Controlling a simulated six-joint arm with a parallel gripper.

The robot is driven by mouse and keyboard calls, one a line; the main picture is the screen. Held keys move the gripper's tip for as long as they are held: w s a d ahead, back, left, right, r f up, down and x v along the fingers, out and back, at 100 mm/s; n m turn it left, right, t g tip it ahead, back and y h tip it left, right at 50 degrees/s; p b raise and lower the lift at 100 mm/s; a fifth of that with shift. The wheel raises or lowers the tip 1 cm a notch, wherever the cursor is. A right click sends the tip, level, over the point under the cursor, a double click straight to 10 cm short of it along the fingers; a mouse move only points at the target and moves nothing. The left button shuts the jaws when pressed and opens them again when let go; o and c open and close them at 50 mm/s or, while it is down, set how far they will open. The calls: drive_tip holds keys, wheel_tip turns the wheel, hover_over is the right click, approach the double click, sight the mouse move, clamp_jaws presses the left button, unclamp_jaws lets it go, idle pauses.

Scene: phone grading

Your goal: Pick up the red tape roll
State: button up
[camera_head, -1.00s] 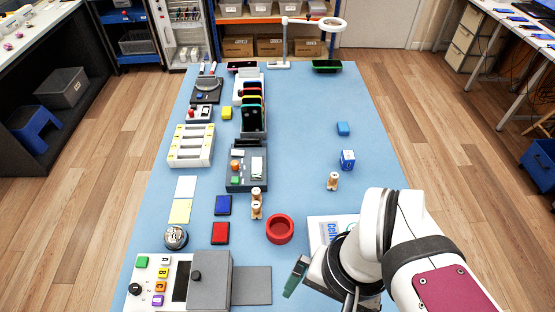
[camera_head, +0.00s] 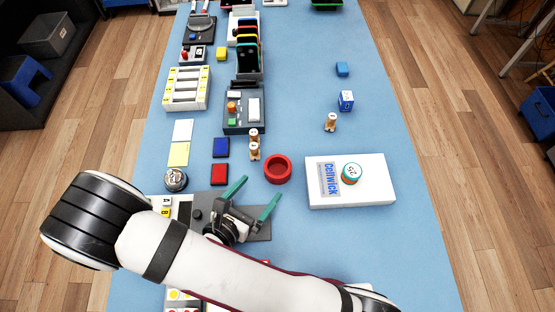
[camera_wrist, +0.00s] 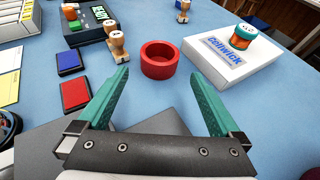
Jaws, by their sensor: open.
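The red tape roll (camera_head: 278,169) lies flat on the blue table, left of the white box. In the wrist view the red tape roll (camera_wrist: 159,60) shows ahead of my gripper, between and beyond the two fingertips, with its hollow centre visible. My gripper (camera_head: 256,191) has green fingers spread wide apart and empty. It is close to the roll, on its near left side, and does not touch it. The fingers also show in the wrist view (camera_wrist: 165,85).
The white Cellwick box (camera_head: 380,187) with a small round container (camera_head: 351,173) on top stands right of the roll. Wooden stamps (camera_head: 254,150) stand just left of it. Red (camera_head: 219,174) and blue (camera_head: 221,147) pads lie further left. The table's right middle is mostly clear.

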approach(283, 161)
drive_tip(key=x, duration=0.5)
drive_tip(key=shift+w+d+f, duration=0.1)
drive_tip(key=shift+w, duration=0.1)
drive_tip(key=c, duration=1.1)
